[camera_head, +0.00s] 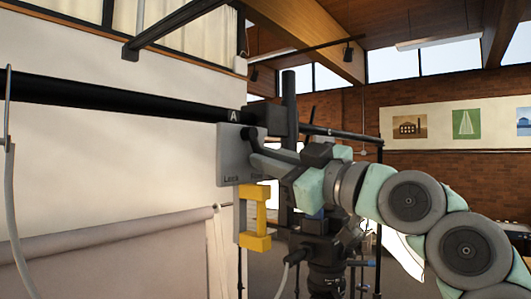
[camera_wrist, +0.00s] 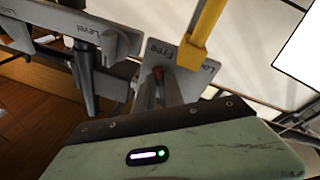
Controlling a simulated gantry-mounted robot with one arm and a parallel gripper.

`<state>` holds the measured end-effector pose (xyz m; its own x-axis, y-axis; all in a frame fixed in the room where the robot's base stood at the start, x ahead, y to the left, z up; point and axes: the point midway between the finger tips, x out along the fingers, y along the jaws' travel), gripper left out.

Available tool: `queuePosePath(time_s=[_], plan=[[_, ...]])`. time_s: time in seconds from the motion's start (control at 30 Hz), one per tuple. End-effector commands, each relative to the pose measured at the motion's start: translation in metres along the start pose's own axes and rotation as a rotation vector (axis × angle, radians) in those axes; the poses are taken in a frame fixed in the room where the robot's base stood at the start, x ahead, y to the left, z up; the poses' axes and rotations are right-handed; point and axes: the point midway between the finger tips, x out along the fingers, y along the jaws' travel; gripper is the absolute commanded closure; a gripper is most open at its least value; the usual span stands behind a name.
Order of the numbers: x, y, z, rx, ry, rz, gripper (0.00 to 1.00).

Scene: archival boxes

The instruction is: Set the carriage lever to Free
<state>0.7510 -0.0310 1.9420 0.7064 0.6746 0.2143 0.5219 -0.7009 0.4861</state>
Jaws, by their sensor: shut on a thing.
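The carriage plate (camera_head: 229,160) is a grey panel below the black rail, marked "Lock" at its lower left. Its right-hand label is partly covered by my gripper (camera_head: 259,156). My gripper is shut on the lever.
A yellow clamp (camera_head: 244,222) hangs just below the plate. A second grey plate marked "Level" (camera_wrist: 112,43) stands beside it in the wrist view. A black camera head (camera_head: 328,262) is below my gripper. The black rail (camera_head: 120,99) runs left.

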Motion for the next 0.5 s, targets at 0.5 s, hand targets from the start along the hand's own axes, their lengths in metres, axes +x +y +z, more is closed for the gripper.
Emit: queuePosePath(time_s=[0.5], plan=[[0.0007,0.0045,-0.0011,-0.107,0.021,-0.014,1.0]])
